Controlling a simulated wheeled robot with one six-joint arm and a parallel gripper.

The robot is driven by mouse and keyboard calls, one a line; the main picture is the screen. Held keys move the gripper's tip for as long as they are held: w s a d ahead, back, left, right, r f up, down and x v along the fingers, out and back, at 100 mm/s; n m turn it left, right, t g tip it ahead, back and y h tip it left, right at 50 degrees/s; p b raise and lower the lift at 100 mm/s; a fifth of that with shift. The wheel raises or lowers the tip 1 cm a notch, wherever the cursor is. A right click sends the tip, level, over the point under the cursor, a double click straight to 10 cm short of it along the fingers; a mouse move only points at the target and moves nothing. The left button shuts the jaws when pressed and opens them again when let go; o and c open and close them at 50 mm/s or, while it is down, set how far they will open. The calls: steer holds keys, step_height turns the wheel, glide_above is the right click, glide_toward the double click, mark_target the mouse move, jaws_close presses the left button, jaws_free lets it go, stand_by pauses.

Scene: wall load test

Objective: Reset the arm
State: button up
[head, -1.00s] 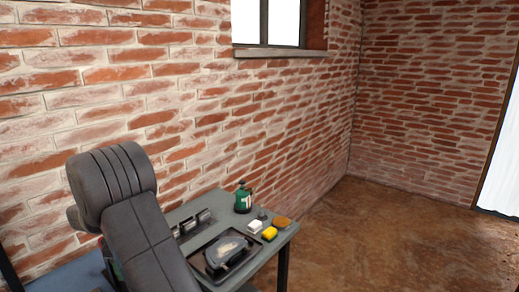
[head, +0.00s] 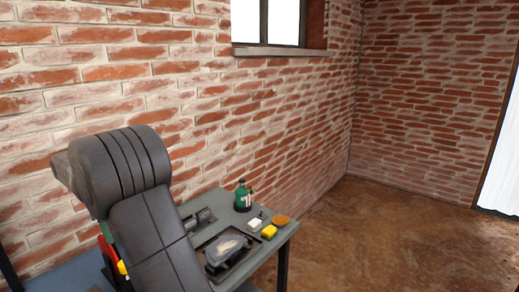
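My arm shows as a large dark grey jointed link at the lower left of the head view, in front of the brick wall and partly over the table. My gripper is not visible in the head view, so its opening and whether it holds anything are hidden.
A grey table (head: 272,243) stands against the brick wall (head: 190,50). Brown floor (head: 400,235) lies open at right.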

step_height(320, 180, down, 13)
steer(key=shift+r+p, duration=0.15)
steer(key=shift+p, duration=0.3)
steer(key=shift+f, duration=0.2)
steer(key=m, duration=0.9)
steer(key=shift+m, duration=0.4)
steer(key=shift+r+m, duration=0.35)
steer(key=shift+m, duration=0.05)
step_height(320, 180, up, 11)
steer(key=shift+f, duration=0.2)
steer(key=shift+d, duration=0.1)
